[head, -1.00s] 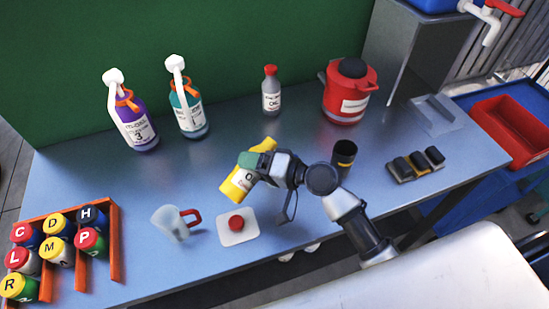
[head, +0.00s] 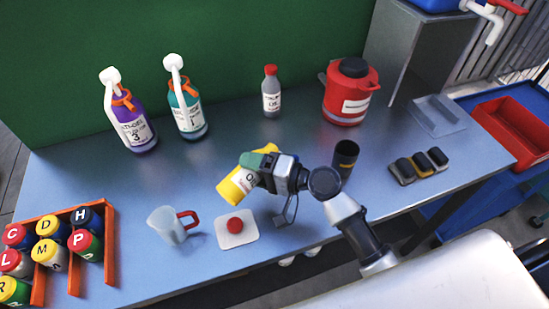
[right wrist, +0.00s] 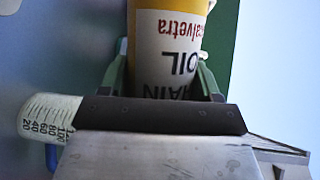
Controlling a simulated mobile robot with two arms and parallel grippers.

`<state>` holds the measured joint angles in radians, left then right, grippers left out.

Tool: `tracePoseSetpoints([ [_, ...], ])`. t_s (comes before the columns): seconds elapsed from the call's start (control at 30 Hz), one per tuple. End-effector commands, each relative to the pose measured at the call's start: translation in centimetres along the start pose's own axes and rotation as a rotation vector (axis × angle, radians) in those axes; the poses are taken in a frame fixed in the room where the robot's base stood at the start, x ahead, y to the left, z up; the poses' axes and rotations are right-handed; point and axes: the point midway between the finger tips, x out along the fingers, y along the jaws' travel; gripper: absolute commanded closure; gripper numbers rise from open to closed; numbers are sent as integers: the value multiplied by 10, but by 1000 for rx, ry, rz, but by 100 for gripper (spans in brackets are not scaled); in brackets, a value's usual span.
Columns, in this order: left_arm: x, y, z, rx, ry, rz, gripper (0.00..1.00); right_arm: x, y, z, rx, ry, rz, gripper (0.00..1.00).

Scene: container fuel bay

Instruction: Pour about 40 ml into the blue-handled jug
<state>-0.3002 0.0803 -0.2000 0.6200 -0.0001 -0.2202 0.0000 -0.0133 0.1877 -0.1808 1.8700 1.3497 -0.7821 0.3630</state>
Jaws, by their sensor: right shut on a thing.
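My right gripper (head: 262,170) is shut on a yellow bottle with a white label (head: 238,184). It holds the bottle tilted above the bench, its lower end toward the left. In the right wrist view the oil bottle (right wrist: 168,55) sits between the green fingers (right wrist: 163,85), its label upside down. A clear jug with a red handle (head: 170,226) stands on the bench, left of and below the held bottle. No blue-handled jug shows in the head view. The right wrist view shows a graduated jug (right wrist: 45,118) with a blue part (right wrist: 51,155) beside it. My left gripper is not in view.
A white pad (head: 238,240) with a red round piece (head: 235,225) lies right of the jug. An orange rack (head: 110,245) with lettered caps is at left. Pump bottles (head: 135,130), a grey bottle (head: 271,98), a red can (head: 347,98) and a black cup (head: 345,155) stand behind.

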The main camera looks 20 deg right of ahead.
Motion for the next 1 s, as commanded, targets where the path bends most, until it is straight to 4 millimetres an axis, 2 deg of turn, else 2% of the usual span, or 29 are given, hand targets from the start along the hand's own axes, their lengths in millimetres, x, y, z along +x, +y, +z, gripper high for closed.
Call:
tracePoseSetpoints([
  [1.0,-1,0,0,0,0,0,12,-1,-7,-2,84,-4,-36,64],
])
